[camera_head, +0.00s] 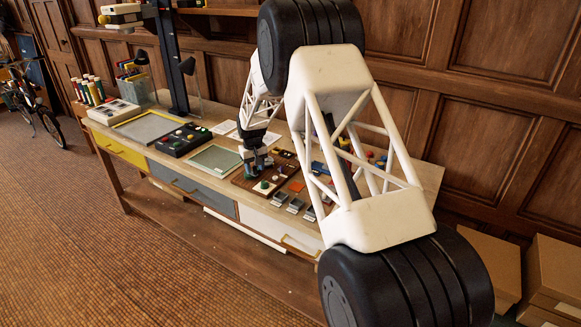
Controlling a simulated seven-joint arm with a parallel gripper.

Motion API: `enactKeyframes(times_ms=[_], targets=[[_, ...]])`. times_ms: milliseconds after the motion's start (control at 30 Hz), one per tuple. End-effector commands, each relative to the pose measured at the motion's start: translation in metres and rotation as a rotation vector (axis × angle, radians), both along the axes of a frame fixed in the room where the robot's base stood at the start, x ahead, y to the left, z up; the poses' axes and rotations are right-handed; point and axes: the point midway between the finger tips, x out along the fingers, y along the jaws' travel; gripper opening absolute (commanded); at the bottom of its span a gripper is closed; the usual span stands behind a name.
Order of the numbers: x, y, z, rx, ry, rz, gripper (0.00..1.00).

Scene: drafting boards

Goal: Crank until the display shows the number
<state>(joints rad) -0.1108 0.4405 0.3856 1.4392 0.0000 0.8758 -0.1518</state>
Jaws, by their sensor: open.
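My gripper (256,166) is small in the view and points down over a dark brown board (243,182) with coloured knobs. It is open, close above a green knob (264,185) near the board's left part. I cannot tell whether it touches anything. A crank and a number display cannot be made out clearly at this size. My white arm hides much of the right part of the board and table.
The long wooden table (428,172) also bears a black box with knobs (184,139), a green-grey panel (215,159) and a grey panel (148,128). Several small grey blocks (279,199) lie along the front edge. Cardboard boxes (553,272) stand at the right.

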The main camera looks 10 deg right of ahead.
Motion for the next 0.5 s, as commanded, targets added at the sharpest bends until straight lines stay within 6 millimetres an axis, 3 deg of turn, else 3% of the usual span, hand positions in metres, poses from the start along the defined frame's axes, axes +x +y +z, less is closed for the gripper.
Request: enactKeyframes(times_ms=[500], targets=[[0.000, 0.000, 0.030, 0.000, -0.001, 0.000, 0.45]])
